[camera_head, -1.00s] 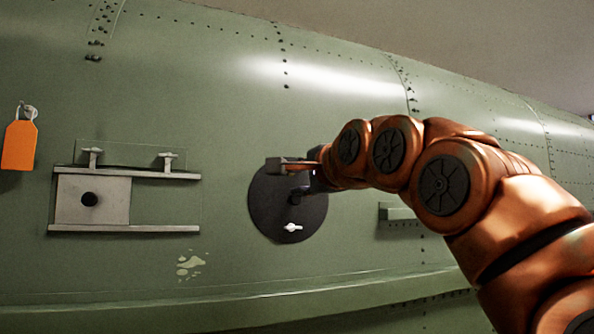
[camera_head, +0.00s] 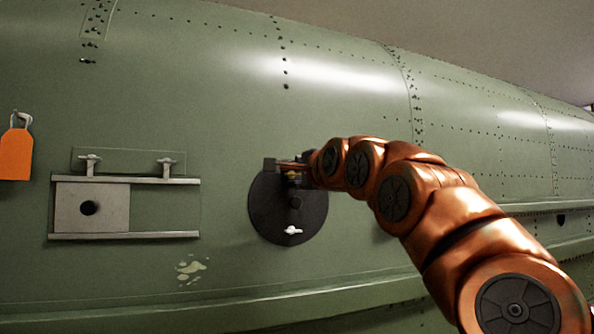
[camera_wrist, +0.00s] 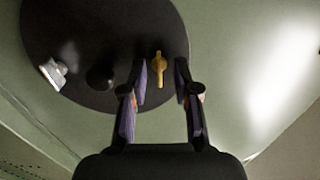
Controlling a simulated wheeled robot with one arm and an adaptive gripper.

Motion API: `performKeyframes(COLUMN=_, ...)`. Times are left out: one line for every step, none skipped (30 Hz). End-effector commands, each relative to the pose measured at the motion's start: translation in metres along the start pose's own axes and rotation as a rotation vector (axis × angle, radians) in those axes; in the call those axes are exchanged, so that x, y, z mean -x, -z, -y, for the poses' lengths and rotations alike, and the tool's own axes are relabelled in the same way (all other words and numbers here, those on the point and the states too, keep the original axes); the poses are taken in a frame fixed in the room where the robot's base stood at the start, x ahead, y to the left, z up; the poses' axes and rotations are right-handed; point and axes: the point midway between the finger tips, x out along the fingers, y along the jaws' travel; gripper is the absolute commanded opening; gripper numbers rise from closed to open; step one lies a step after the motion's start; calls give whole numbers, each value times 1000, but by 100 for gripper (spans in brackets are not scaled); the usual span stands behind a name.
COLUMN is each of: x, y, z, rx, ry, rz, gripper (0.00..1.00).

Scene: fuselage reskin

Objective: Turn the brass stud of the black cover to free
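The black cover (camera_head: 272,222) is a round disc on the green fuselage skin. It also shows in the wrist view (camera_wrist: 60,25). Its brass stud (camera_wrist: 158,68) has a wing-like handle lying along the picture's vertical, between my gripper's fingertips in the wrist view. In the head view the brass stud (camera_head: 291,175) is at the cover's top, partly hidden by my gripper. My gripper (camera_wrist: 160,72) is open, with a gap on both sides of the stud. A dark knob (camera_wrist: 100,76) and a pale stud (camera_wrist: 53,73) are also on the cover; the pale stud (camera_head: 292,231) is low in the head view.
Left of the cover, a grey sliding plate (camera_head: 92,207) with a dark hole sits between two rails, with two pale studs above. An orange tag (camera_head: 15,153) hangs at far left. A ledge (camera_head: 200,306) runs below the cover. The skin around the cover is mostly clear.

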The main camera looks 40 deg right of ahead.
Motion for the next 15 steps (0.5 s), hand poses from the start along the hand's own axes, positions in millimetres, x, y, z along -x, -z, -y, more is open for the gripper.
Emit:
performKeyframes(x=0, y=0, z=0, rx=0, ry=0, rz=0, gripper=30)
performKeyframes(x=0, y=0, z=0, rx=0, ry=0, rz=0, gripper=30)
performKeyframes(x=0, y=0, z=0, rx=0, ry=0, rz=0, gripper=30)
performKeyframes(x=0, y=0, z=0, rx=0, ry=0, rz=0, gripper=30)
performKeyframes(x=0, y=0, z=-1, rx=0, ry=0, rz=0, gripper=30)
performKeyframes(x=0, y=0, z=-1, rx=0, ry=0, rz=0, gripper=29)
performKeyframes(x=0, y=0, z=-1, rx=0, ry=-1, rz=0, gripper=26)
performKeyframes(x=0, y=0, z=-1, rx=0, ry=-1, rz=0, gripper=23)
performKeyframes(x=0, y=0, z=-1, rx=0, ry=-1, rz=0, gripper=19)
performKeyframes(x=0, y=0, z=-1, rx=1, ry=-1, rz=0, gripper=16)
performKeyframes(x=0, y=0, z=-1, rx=1, ry=-1, rz=0, gripper=12)
performKeyframes(x=0, y=0, z=-1, rx=1, ry=-1, rz=0, gripper=8)
performKeyframes(x=0, y=0, z=-1, rx=1, ry=-1, rz=0, gripper=5)
performKeyframes(x=0, y=0, z=-1, rx=1, ry=-1, rz=0, gripper=2)
performKeyframes(x=0, y=0, z=-1, rx=1, ry=-1, rz=0, gripper=0)
